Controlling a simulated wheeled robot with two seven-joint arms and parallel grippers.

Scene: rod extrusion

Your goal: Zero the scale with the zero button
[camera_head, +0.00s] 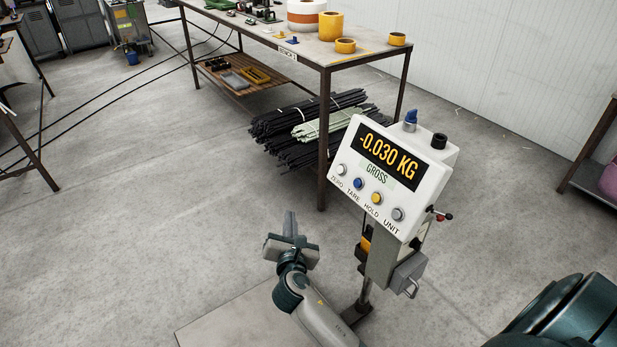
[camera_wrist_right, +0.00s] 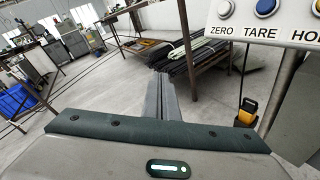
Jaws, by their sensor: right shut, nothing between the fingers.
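The scale's white display head (camera_head: 398,165) stands on a post at the right of the head view. Its screen (camera_head: 390,157) reads -0.030 KG, with GROSS below. The white zero button (camera_head: 342,169) is the leftmost in the row, beside the blue tare button (camera_head: 358,183). The zero button also shows at the top right of the right wrist view (camera_wrist_right: 225,9). My right gripper (camera_head: 290,222) is shut and empty, below and left of the display head, apart from the buttons. Its closed fingers (camera_wrist_right: 161,98) point forward in the wrist view. My left gripper is not in view.
The scale's flat platform (camera_head: 225,318) lies on the floor at the bottom. A workbench (camera_head: 310,50) with tape rolls stands behind, with bundled dark rods (camera_head: 290,135) beneath. A lever with a red knob (camera_head: 447,216) sticks out at the head's right.

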